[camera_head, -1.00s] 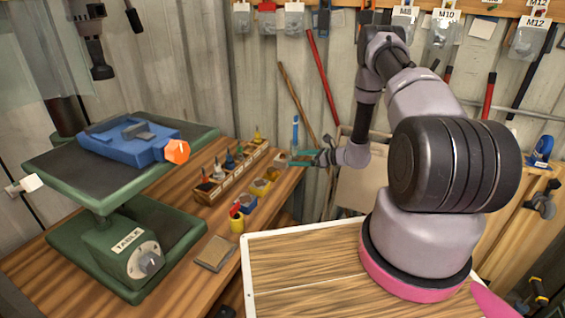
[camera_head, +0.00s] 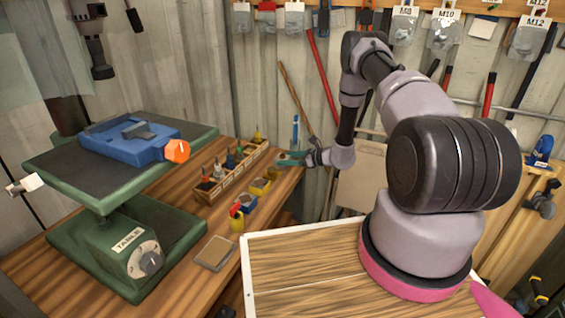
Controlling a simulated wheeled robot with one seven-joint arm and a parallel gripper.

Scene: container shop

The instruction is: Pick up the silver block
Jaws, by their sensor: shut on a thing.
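A blue vise (camera_head: 125,145) with an orange knob sits on a green lift table (camera_head: 60,165) at left.

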